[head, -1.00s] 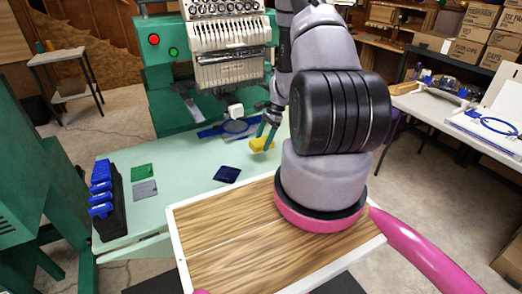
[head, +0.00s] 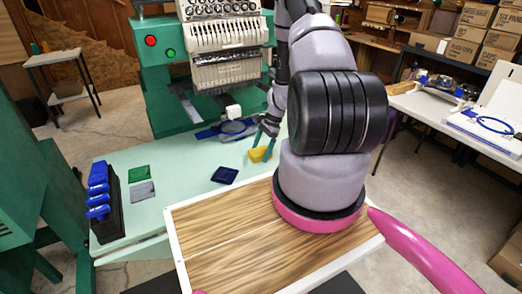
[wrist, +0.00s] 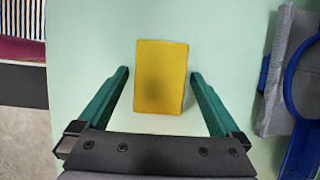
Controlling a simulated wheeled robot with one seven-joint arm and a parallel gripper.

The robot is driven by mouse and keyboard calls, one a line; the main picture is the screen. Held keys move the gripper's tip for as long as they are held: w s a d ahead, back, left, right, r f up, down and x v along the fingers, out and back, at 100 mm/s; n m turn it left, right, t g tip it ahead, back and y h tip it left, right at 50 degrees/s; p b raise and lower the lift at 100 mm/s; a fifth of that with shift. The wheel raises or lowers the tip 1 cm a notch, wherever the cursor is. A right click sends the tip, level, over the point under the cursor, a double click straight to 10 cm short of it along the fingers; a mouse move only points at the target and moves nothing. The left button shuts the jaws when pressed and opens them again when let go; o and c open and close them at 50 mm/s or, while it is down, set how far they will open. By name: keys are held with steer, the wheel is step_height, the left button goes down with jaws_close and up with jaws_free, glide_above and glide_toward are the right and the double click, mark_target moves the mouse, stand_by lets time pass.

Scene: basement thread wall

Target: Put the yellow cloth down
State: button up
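The yellow cloth (head: 258,155) is on or just above the pale green table (head: 185,209), close to the embroidery machine. In the wrist view the cloth (wrist: 161,78) looks like a flat rectangle, with the pale surface around it. My gripper (head: 261,151) is low over the table at the cloth. In the wrist view the two green fingers of my gripper (wrist: 160,74) are spread on either side of the cloth, with a narrow gap on each side. My gripper is open. Whether the cloth's underside touches the table is hard to tell.
A dark blue cloth (head: 224,174), a green cloth (head: 139,173) and a grey cloth (head: 142,191) lie on the table. A black rack with blue items (head: 103,210) stands at its left edge. A blue hoop (wrist: 302,90) is right of the gripper.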

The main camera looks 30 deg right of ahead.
steer(key=shift+r, duration=0.15)
steer(key=v, duration=1.2)
steer(key=shift+r, duration=0.2)
step_height(320, 180, up, 13)
steer(key=n+t, duration=0.1)
steer(key=n, duration=0.2)
glide_above(260, 147)
steer(key=s+a+r+n+t+h, duration=0.1)
steer(key=a+r, duration=0.2)
steer(key=r, duration=0.3)
steer(key=s+a+r+n+t, duration=0.1)
steer(key=s+a+r+n, duration=0.15)
steer(key=r, duration=0.35)
steer(key=s+a+r+n+t, duration=0.2)
steer(key=s+a+r+n, duration=0.1)
steer(key=s+r, duration=0.6)
steer(key=s+a+r+n+t+h, duration=0.1)
steer(key=s+a+r+n+t, duration=0.1)
steer(key=s+a+r+n, duration=0.2)
steer(key=s+a+r, duration=0.2)
steer(key=s+r, duration=0.2)
steer(key=s, duration=0.1)
steer(key=shift+s+r+h, duration=0.3)
steer(key=shift+r, duration=0.1)
steer(key=shift+w, duration=0.1)
